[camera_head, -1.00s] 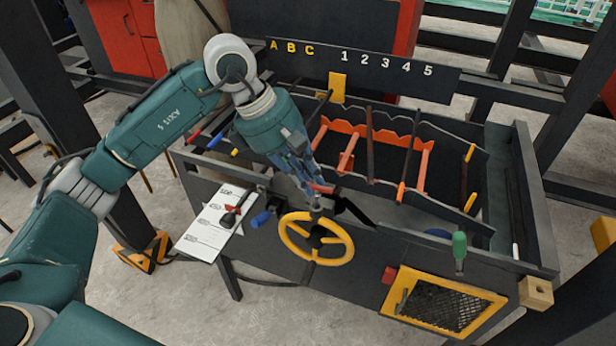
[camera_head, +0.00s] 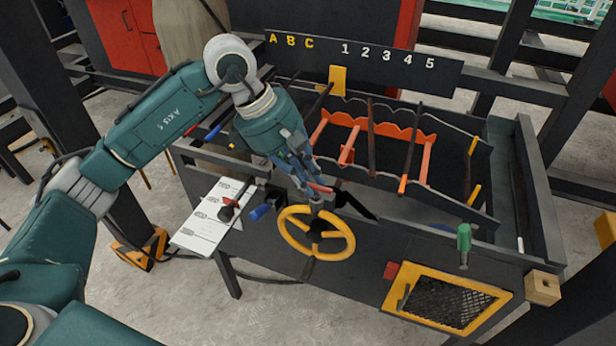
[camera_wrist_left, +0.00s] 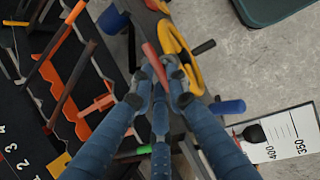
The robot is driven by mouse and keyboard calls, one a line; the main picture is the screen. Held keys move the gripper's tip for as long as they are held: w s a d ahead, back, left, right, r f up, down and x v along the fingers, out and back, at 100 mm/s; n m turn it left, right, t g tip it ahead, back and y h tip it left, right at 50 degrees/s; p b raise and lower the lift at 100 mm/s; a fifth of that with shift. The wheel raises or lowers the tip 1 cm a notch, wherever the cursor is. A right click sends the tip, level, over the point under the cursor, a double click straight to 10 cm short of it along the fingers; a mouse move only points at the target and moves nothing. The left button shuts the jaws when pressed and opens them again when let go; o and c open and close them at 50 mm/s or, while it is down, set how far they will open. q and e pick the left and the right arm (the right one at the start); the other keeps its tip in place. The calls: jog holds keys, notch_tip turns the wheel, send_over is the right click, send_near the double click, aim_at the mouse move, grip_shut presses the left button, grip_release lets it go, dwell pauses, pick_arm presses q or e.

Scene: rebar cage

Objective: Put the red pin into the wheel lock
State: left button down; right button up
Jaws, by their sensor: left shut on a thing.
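The red pin (camera_head: 320,188) is between the fingers of my left gripper (camera_head: 312,190), which is shut on it. In the left wrist view the red pin (camera_wrist_left: 153,62) sticks out beyond the blue fingers (camera_wrist_left: 158,85) toward the yellow wheel (camera_wrist_left: 182,55). In the head view the yellow handwheel (camera_head: 290,238) is on the front of the dark bench, just below the fingertips. The fingers and pin cover the spot above the wheel, so I cannot make out the lock's hole or whether the pin touches it. My right gripper is out of view.
A blue handle (camera_head: 262,211) and a white sheet (camera_head: 205,222) with markings are left of the wheel. Behind the gripper is a bench tray with orange notched supports (camera_head: 418,160) and dark bars. A green handle (camera_head: 464,237) and mesh panel (camera_head: 445,303) are to the right.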

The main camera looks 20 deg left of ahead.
pick_arm(q)
jog(key=shift+f+b, duration=0.3)
jog(key=shift+f, duration=0.1)
jog(key=c, duration=1.6)
grip_release()
jog(key=shift+r, duration=0.15)
jog(key=v, duration=1.2)
jog(key=shift+s, duration=0.1)
jog(key=shift+f, duration=0.2)
